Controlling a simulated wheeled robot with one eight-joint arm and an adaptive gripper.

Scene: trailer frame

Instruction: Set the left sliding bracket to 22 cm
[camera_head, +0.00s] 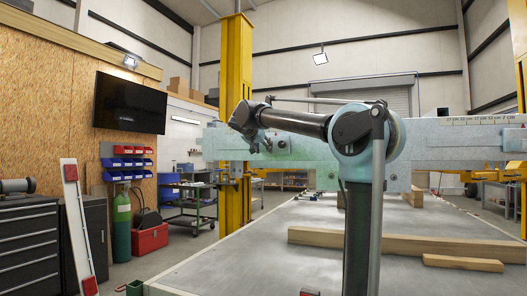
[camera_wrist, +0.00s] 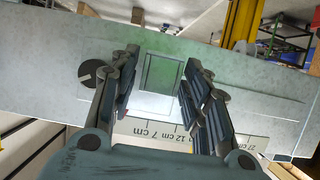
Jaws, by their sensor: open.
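The pale grey-green frame beam (camera_head: 330,180) stands across the head view, with a centimetre scale (camera_head: 485,121) at its upper right. In the wrist view the beam (camera_wrist: 50,90) fills the middle, and its scale (camera_wrist: 200,140) reads from 7 cm to 27 cm. A squarish greenish block (camera_wrist: 163,72), apparently the sliding bracket, lies on the beam face near the 7 and 12 cm marks; its exact setting cannot be read. My gripper (camera_wrist: 160,68) is open, with a finger on either side of the block and a gap visible. In the head view my gripper (camera_head: 244,120) is at the beam's left part.
Wooden beams (camera_head: 405,247) lie on the grey table (camera_head: 240,260) below the frame beam. A yellow column (camera_head: 237,65) stands behind it. A dark slotted disc (camera_wrist: 93,73) sits left of the fingers in the wrist view. The table's front left is clear.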

